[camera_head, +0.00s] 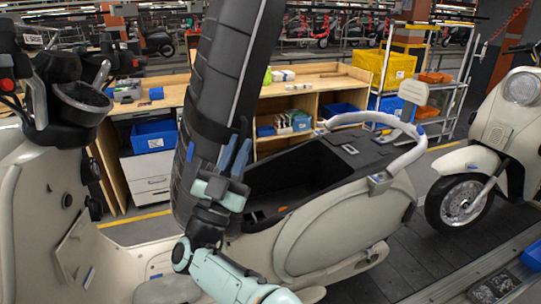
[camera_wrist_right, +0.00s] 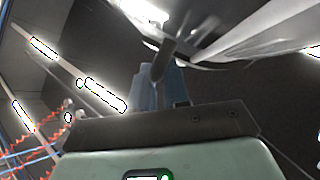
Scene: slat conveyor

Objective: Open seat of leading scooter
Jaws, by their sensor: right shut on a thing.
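The leading scooter (camera_head: 345,225) is cream, and its long black seat (camera_head: 222,75) stands raised, nearly upright, at the front end of the open storage well (camera_head: 290,180). My right gripper (camera_head: 236,152) is at the seat's right edge, low down, with its blue fingers pointing up. It is shut on the seat; the exact contact is hard to see. In the right wrist view the blue fingers (camera_wrist_right: 170,85) are close together, with a dark, narrow piece at their tips. My left gripper is not in view.
The handlebar and gauge (camera_head: 82,97) stand at the left. A chrome grab rail (camera_head: 412,150) curves over the scooter's rear. Another cream scooter (camera_head: 500,130) stands at the right on the slat conveyor (camera_head: 400,265). A wooden workbench (camera_head: 330,82) with bins is behind.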

